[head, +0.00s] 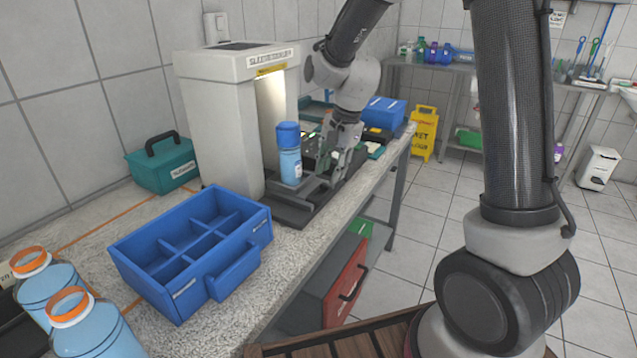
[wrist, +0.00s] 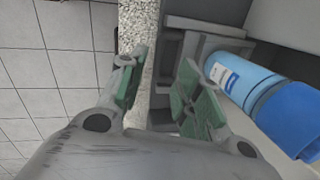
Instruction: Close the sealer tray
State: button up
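The sealer (head: 225,115) is a tall off-white machine with a lit opening on its right side, against the wall. Its dark grey tray (head: 290,212) extends out from the opening over the counter; grey tray parts also show in the wrist view (wrist: 205,28). A blue-capped light-blue bottle (head: 289,163) stands upright on the tray and shows at the right of the wrist view (wrist: 245,82). My gripper (head: 345,158) is at the tray's outer side, right of the bottle. In the wrist view its green-padded fingers (wrist: 160,75) are apart. I cannot tell whether they touch the tray.
A blue divided crate (head: 245,262) and orange-rimmed bottles (head: 85,325) occupy the near counter (head: 95,215). A teal box (head: 165,165) stands by the wall. A blue bin (head: 380,113) is behind my gripper. The counter's edge runs close by, with tiled floor beyond.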

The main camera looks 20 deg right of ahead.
aim_at(326, 193)
jog(key=shift+n+h, duration=0.3)
jog(key=shift+n, duration=0.5)
jog(key=f, duration=0.2)
jog(key=w+f, duration=0.1)
jog(key=f, duration=0.2)
jog(key=w+f, duration=0.1)
jog(key=f, duration=0.1)
jog(key=shift+a+f, duration=0.15)
jog(key=shift+f, duration=0.15)
grip_shut()
